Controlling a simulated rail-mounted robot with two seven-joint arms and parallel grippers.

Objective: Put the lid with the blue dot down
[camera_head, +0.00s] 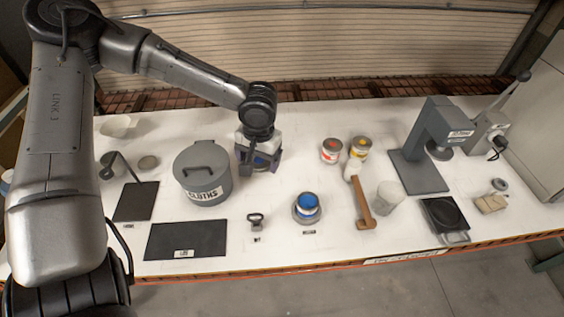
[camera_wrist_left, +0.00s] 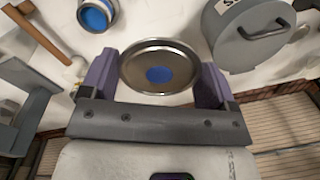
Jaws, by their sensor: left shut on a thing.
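The lid with the blue dot (camera_wrist_left: 158,52) is a round metal disc with a raised rim, and its dotted face is toward the left wrist camera. My left gripper (camera_head: 260,166) is shut on it, one purple finger at each side of the rim. In the head view the gripper is over the back middle of the table, right of the grey cloths bin, and mostly hides the lid. I cannot tell its height above the table. My right gripper is not in view.
The lidded grey cloths bin (camera_head: 203,178) is close to the left gripper. A bare black mat (camera_head: 185,238) with a small label lies at the front left.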

